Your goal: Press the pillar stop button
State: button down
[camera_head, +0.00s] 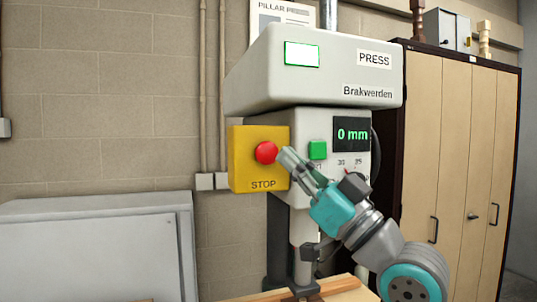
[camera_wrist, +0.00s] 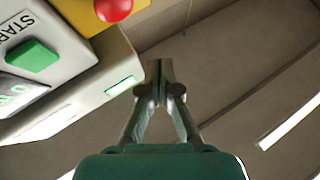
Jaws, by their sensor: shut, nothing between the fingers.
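The red stop button (camera_head: 266,152) sits on a yellow box (camera_head: 241,172) labelled STOP, on the left of the pillar press (camera_head: 310,68). In the wrist view the red button (camera_wrist: 114,9) is at the top edge, partly cut off, on the yellow box (camera_wrist: 147,14). My gripper (camera_head: 284,156) is shut and empty. Its fingertips appear just right of the red button in the head view; I cannot tell whether they touch it. In the wrist view my gripper (camera_wrist: 158,64) points upward, with its tips below and right of the button and apart from it in the picture.
A green start button (camera_head: 317,150) and a display reading 0 mm (camera_head: 351,134) are right of the stop box. A tall cabinet (camera_head: 450,150) stands at the right, a grey cabinet (camera_head: 100,245) at lower left. A wooden work surface (camera_head: 340,289) lies below the press.

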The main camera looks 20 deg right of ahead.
aim_at(265, 147)
jog(key=w, duration=0.6)
jog(key=shift+w, duration=0.2)
dwell(1.4)
jog(key=shift+w, duration=0.25)
jog(key=shift+w, duration=0.55)
dwell(0.8)
jog(key=shift+s, duration=0.15)
dwell(0.3)
jog(key=shift+s, duration=0.8)
jog(key=s, duration=0.5)
